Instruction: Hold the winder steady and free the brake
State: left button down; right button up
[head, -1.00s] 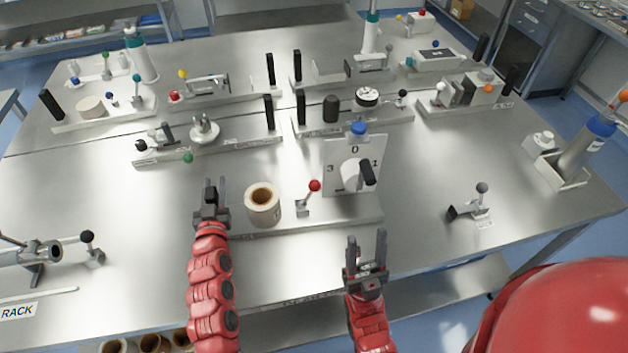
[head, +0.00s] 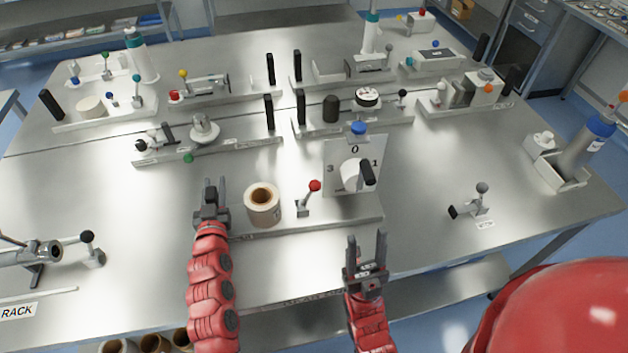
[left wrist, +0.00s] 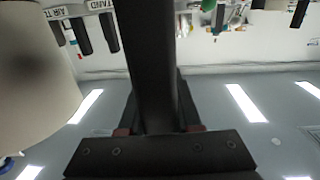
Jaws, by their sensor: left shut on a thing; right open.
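The winder is a station on a metal base plate (head: 330,219) at the front middle of the table. It carries a cream roll with a brown core (head: 262,205), a red-knobbed lever (head: 313,187), and a white dial panel (head: 340,150) marked 0, 1 and 3 with a black crank handle (head: 367,172). The red-knobbed lever leans to the right. My left gripper (head: 211,190) is shut on a black upright handle left of the roll. The handle (left wrist: 150,55) also runs between the fingers in the left wrist view. My right gripper (head: 367,246) is open and empty, in front of the plate.
A grey-knobbed lever (head: 482,188) stands to the right, and a metal fixture (head: 30,257) at the left. More stations fill the rear. The table is clear between the panel and the grey-knobbed lever.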

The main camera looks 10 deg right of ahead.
pick_arm(q)
jog(key=shift+s+f+b, duration=0.1)
jog(key=shift+f+b, duration=0.25)
jog(key=shift+b, duration=0.05)
dwell(0.4)
